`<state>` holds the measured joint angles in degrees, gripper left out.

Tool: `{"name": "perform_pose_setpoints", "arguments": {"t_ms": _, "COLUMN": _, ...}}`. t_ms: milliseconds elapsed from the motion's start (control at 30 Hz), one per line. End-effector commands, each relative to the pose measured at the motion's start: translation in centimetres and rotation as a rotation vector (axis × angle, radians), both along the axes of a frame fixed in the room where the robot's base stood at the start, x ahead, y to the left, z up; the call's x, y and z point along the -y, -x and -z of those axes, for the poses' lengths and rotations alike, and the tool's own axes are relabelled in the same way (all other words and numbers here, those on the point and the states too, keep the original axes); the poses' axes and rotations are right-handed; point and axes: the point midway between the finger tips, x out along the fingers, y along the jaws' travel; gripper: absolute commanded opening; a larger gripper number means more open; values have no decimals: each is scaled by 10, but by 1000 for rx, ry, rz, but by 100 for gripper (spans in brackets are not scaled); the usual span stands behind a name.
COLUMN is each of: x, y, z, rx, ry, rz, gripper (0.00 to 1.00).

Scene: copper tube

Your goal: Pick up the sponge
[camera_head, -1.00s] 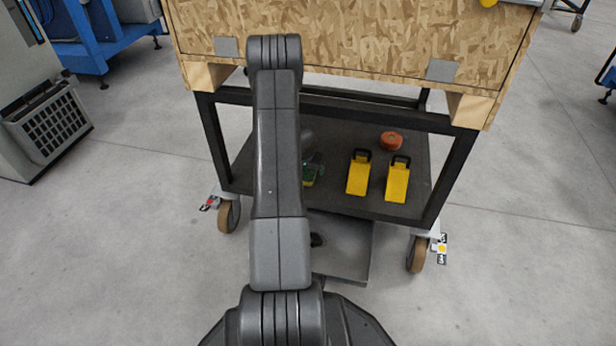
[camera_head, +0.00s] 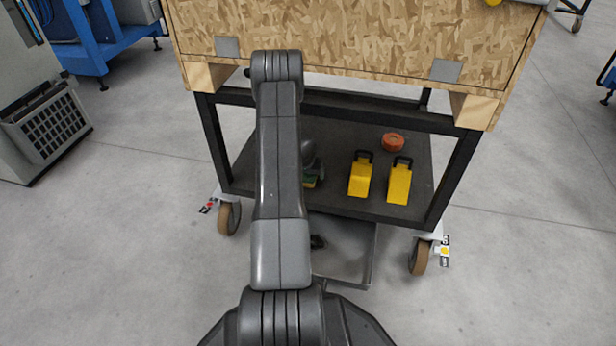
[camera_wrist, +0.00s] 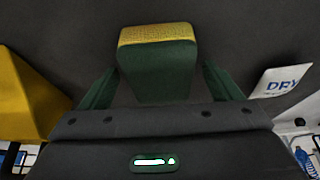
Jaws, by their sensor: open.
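The sponge (camera_wrist: 158,65), dark green with a yellow face, lies on the dark lower shelf of the cart. In the wrist view it sits between the two dark green fingers of my gripper (camera_wrist: 160,70), which are spread apart. A gap shows on each side of the sponge near the fingertips, so the gripper is open around it and not closed on it. In the head view only a small green and yellow part of the sponge (camera_head: 310,183) shows below my wrist; my arm hides the rest.
Two yellow blocks with black handles (camera_head: 360,178) (camera_head: 399,184) stand right of the sponge on the shelf (camera_head: 345,145). An orange-red roll (camera_head: 393,142) lies behind them. A wooden box (camera_head: 350,45) overhangs the shelf. In the wrist view, a yellow object (camera_wrist: 25,95) and a white "DRY" label (camera_wrist: 280,81) flank my gripper.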

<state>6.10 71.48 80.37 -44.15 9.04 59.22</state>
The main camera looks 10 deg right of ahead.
Motion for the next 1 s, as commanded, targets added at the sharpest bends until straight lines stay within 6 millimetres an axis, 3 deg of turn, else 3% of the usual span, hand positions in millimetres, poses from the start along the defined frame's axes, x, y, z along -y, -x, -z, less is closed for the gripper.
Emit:
{"name": "perform_pose_setpoints", "arguments": {"t_ms": 600, "x": 0, "y": 0, "z": 3, "rx": 0, "ry": 0, "rz": 0, "gripper": 85}}
{"name": "perform_pose_setpoints", "arguments": {"t_ms": 867, "x": 0, "y": 0, "z": 3, "rx": 0, "ry": 0, "rz": 0, "gripper": 37}}
{"name": "perform_pose_setpoints", "arguments": {"t_ms": 1000, "x": 0, "y": 0, "z": 3, "rx": 0, "ry": 0, "rz": 0, "gripper": 37}}
